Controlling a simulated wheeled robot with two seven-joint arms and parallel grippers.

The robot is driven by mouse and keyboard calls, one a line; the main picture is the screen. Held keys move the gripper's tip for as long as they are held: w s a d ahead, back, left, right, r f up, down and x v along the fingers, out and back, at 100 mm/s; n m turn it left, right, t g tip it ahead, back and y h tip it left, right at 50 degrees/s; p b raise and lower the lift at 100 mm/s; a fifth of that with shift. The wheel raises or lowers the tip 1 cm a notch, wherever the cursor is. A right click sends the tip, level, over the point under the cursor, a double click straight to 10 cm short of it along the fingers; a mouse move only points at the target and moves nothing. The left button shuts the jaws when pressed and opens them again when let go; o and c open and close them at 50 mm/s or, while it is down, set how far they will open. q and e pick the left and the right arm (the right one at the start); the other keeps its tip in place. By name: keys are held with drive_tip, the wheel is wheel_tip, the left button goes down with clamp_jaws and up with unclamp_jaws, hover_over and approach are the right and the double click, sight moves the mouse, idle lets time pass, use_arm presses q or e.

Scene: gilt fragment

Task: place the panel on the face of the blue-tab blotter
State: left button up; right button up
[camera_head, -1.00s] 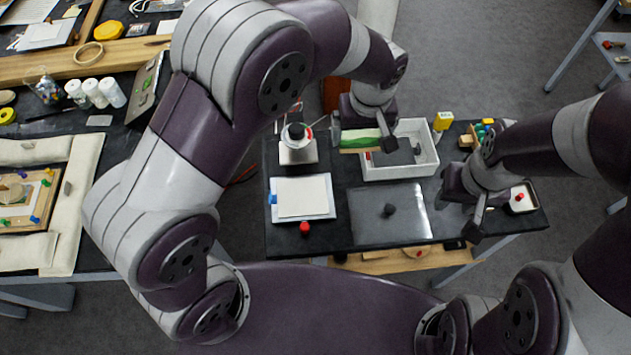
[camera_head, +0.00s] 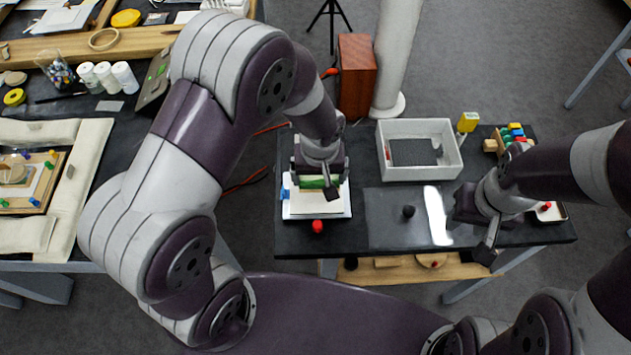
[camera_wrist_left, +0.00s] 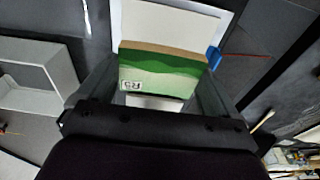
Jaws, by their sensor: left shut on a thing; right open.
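The panel (camera_head: 312,182) is a thin board with a green painted face and a pale brown edge. My left gripper (camera_head: 319,188) is shut on it and holds it over the blue-tab blotter (camera_head: 318,208). In the left wrist view the panel (camera_wrist_left: 165,70) sits between the fingers, with a small marked label at its lower left corner. The white blotter (camera_wrist_left: 165,20) shows beyond it, with its blue tab (camera_wrist_left: 214,58) beside the panel's edge. I cannot tell the gap between panel and blotter. My right gripper (camera_head: 475,228) is open and empty over the table's right part.
A red knob (camera_head: 317,226) stands at the blotter's front edge. A clear sheet (camera_head: 385,225) with a dark knob (camera_head: 408,211) lies to the right. A white tray (camera_head: 447,170) is behind it. A yellow object (camera_head: 468,122) and coloured pieces (camera_head: 512,133) stand at the back right.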

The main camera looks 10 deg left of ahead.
sight(317, 181)
use_arm(q)
drive_tip(key=shift+a+f, duration=0.3)
wheel_tip(317, 181, down, 4)
drive_tip(key=shift+s+r, duration=0.1)
drive_tip(key=shift+s, duration=0.05)
drive_tip(key=shift+f, duration=0.3)
drive_tip(key=o, duration=0.7)
drive_tip(key=shift+r, duration=0.45)
drive_tip(key=r, duration=0.7)
drive_tip(key=s+r, duration=0.1)
drive_tip(key=r, duration=0.3)
drive_tip(key=shift+s+d, duration=0.1)
drive_tip(key=shift+d, duration=0.1)
drive_tip(key=s+a+r+m, duration=0.2)
drive_tip(key=s+a+m, duration=0.1)
drive_tip(key=s+a, duration=0.4)
drive_tip(key=shift+a+r, duration=0.3)
drive_tip(key=shift+r, duration=0.1)
